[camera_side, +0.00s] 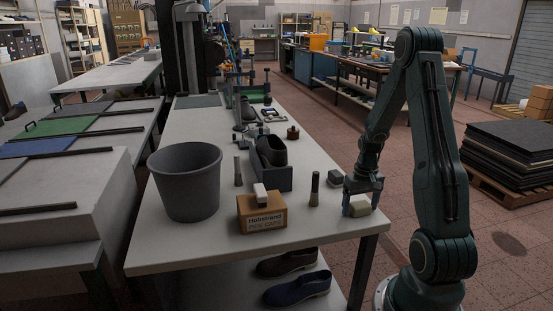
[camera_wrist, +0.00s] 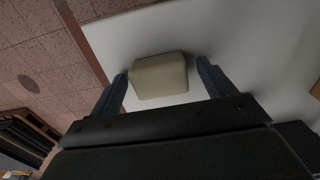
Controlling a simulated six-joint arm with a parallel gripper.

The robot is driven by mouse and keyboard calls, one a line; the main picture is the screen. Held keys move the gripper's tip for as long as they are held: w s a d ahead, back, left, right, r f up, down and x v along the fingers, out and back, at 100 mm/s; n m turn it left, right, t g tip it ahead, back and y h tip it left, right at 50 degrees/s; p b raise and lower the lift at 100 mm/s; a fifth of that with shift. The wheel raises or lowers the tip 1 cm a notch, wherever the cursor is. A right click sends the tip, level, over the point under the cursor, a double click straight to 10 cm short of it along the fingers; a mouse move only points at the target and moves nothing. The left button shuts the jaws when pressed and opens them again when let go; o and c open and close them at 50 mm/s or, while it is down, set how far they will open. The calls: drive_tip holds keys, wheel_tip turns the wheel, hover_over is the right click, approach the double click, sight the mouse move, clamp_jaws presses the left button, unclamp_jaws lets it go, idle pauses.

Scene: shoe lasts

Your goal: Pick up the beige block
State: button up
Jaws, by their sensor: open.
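The beige block (camera_side: 358,206) lies on the white table near its right front corner. In the wrist view the beige block (camera_wrist: 159,76) sits between the tips of my two fingers, closer to the left one. My gripper (camera_side: 362,190) points down over the block in the side view, and its fingers hide part of the block. My gripper (camera_wrist: 160,82) is open, with a gap between the block and the right finger. I cannot tell whether the left finger touches the block.
A dark grey block (camera_side: 335,177) lies just behind my gripper. A dark upright cylinder (camera_side: 314,189) stands to the left. Farther left are a cardboard box (camera_side: 262,214) with a light block (camera_side: 260,194) on top and a grey bucket (camera_side: 186,181). The table edge (camera_side: 345,236) is close to the block.

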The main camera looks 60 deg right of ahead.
sight(360, 204)
drive_tip(key=c, duration=1.1)
drive_tip(key=shift+r, duration=0.2)
wheel_tip(360, 204, up, 20)
drive_tip(key=shift+f, duration=0.15)
drive_tip(key=shift+w, duration=0.1)
idle(0.4)
